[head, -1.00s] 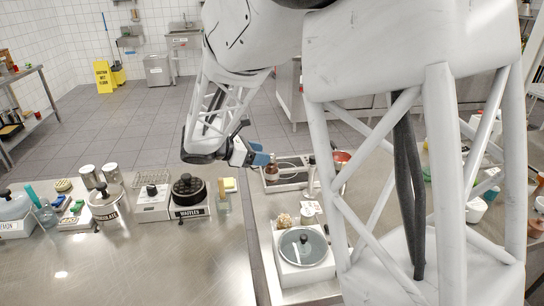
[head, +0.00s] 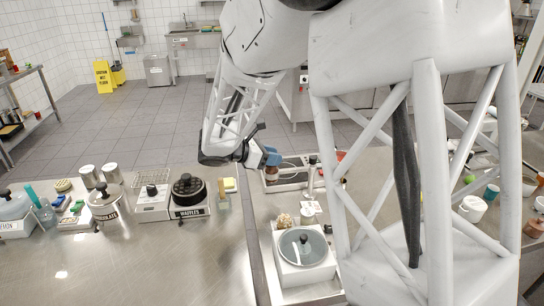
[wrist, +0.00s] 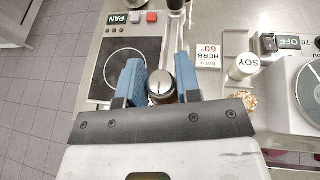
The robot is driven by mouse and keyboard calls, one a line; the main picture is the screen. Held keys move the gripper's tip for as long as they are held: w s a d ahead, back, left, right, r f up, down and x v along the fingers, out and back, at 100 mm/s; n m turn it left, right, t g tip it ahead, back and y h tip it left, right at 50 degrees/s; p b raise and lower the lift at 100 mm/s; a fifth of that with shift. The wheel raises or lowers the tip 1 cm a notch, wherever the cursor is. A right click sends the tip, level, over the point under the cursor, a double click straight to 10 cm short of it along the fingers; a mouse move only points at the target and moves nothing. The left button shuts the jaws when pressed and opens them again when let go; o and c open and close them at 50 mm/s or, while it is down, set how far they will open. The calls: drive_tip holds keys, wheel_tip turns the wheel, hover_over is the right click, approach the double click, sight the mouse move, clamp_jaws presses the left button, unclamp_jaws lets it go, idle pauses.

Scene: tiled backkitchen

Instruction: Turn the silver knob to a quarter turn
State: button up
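The silver knob (wrist: 157,88) has a dark pointer line on its face and brown sides. In the wrist view it sits between the two blue fingers of my gripper (wrist: 158,65). The fingers are apart on either side of it, with a small gap showing at the right; contact on the left is unclear. In the head view my gripper (head: 268,158) is low over the near left of the hotplate (head: 290,180), with a brown cylinder (head: 271,173) just below the fingers. The hotplate's dark glass top (wrist: 124,66) lies left of the knob in the wrist view.
The left counter (head: 150,270) has bare room in front.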

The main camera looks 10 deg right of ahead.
drive_tip(key=c, duration=0.5)
drive_tip(key=shift+o, duration=0.2)
drive_tip(key=shift+m+g, duration=0.5)
drive_tip(key=shift+g, duration=0.1)
drive_tip(key=m+g, duration=0.4)
drive_tip(key=g, duration=0.1)
drive_tip(key=shift+m, duration=0.3)
drive_tip(key=m+g+y, duration=0.1)
drive_tip(key=m+g, duration=0.1)
drive_tip(key=g, duration=0.1)
drive_tip(key=m+g+y, duration=0.2)
drive_tip(key=m, duration=0.1)
drive_tip(key=shift+g+y, duration=0.3)
drive_tip(key=shift+g, duration=0.1)
drive_tip(key=shift+m+g+y, duration=1)
drive_tip(key=shift+m+y, duration=0.3)
drive_tip(key=shift+m, duration=0.4)
drive_tip(key=shift+m+g+y, duration=0.3)
drive_tip(key=shift+s+f+m+g+y, duration=0.1)
drive_tip(key=shift+m+g+y, duration=0.3)
drive_tip(key=shift+m+y, duration=0.55)
